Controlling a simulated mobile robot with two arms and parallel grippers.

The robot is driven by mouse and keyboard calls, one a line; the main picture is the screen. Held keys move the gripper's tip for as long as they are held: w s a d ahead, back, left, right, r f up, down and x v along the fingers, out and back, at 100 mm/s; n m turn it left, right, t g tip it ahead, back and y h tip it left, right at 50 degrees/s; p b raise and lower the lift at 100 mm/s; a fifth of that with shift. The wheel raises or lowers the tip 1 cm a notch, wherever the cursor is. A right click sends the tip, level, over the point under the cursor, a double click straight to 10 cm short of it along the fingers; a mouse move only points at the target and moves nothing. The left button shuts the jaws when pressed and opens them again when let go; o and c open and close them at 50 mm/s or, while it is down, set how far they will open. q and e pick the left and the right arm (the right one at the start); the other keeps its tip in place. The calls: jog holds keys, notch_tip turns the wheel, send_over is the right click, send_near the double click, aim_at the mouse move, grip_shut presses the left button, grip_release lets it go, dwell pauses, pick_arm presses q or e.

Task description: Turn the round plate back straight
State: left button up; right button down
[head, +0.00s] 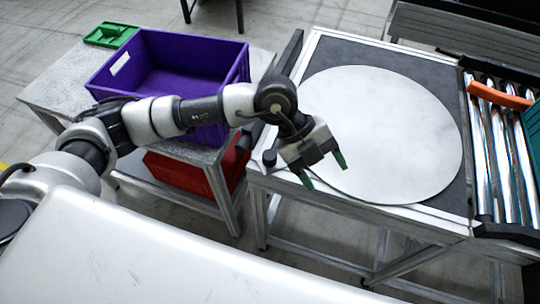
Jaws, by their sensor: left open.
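The round plate (390,135) is a large pale grey disc. It lies flat on a dark square bed (335,55) set in a metal-framed table. Its surface looks plain, so I cannot tell how far it is turned. My left gripper (325,174) is at the plate's left front edge, with two green-tipped fingers spread apart and nothing between them. One fingertip shows over the plate's edge and the other over the table's frame. I cannot tell whether either touches. My right gripper is not in view.
A purple crate (240,72) stands on a grey table at the left, with a green tray (110,34) behind it. A red crate (180,172) sits below. A roller conveyor (490,150) with an orange bar (500,96) adjoins the plate's table on the right.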

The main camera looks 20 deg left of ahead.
aim_at(270, 155)
pick_arm(q)
jog(key=w+a+n+y, duration=0.1)
jog(key=w+a+y, duration=0.1)
jog(key=a, duration=0.2)
jog(key=w+a+f+n+t+y, duration=0.1)
jog(key=w+a+y, duration=0.1)
jog(key=a+y, duration=0.1)
jog(key=w+a+n+t+y, duration=0.1)
jog(key=w+a+y, duration=0.1)
jog(key=a, duration=0.3)
jog(key=shift+w+a+f+y, duration=0.25)
jog(key=shift+w+y, duration=0.1)
jog(key=shift+y, duration=0.05)
jog(key=shift+w+a+f, duration=0.1)
jog(key=shift+a+f, duration=0.05)
jog(key=shift+a, duration=0.05)
notch_tip(270, 155, down, 10)
jog(key=shift+d+f+p, duration=0.1)
jog(key=shift+f+p, duration=0.1)
jog(key=shift+p, duration=1)
grip_shut()
